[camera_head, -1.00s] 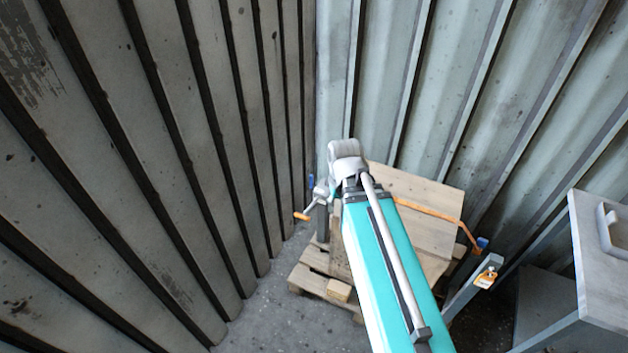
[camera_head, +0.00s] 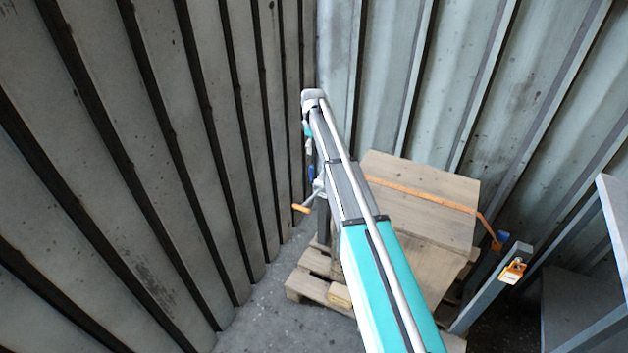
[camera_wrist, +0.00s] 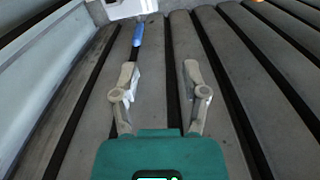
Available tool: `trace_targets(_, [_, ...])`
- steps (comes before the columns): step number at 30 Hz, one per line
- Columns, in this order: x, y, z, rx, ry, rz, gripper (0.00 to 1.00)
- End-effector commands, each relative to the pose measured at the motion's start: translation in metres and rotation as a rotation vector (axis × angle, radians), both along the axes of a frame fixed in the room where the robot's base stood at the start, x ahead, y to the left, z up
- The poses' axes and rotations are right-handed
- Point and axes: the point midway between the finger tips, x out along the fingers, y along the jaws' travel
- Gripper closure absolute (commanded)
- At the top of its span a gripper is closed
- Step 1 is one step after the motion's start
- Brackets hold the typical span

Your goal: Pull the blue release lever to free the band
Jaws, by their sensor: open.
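The blue release lever (camera_wrist: 138,34) shows in the wrist view as a blue grip on a dark shaft, ahead of my left fingertip and left of the jaw centreline. My gripper (camera_wrist: 160,68) is open and empty, its two grey fingers spread. In the head view a small blue part (camera_head: 311,172), probably this lever, shows just below my gripper (camera_head: 309,148), partly hidden by my arm. The orange band (camera_head: 430,195) lies across a wooden crate (camera_head: 425,222); its left end is hidden behind my arm.
The crate stands on a pallet (camera_head: 305,285). An orange-handled crank (camera_head: 300,208) sticks out at its left. A post with an orange padlock (camera_head: 513,271) and another blue part (camera_head: 502,238) stand at right. The ribbed left wall (camera_head: 150,150) is close to my gripper.

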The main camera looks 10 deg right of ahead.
Motion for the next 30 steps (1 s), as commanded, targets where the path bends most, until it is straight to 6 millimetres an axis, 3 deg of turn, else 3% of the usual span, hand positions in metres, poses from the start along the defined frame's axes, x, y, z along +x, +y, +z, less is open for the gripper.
trace_targets(1, [0.024, 0.000, -0.015, 0.000, 0.000, 0.029, 0.43])
trace_targets(3, [0.040, 0.000, -0.022, 0.000, 0.000, 0.067, 0.43])
trace_targets(9, [0.063, -0.001, -0.030, 0.000, 0.000, 0.127, 0.43])
trace_targets(30, [0.064, -0.002, -0.037, 0.000, 0.000, 0.132, 0.43])
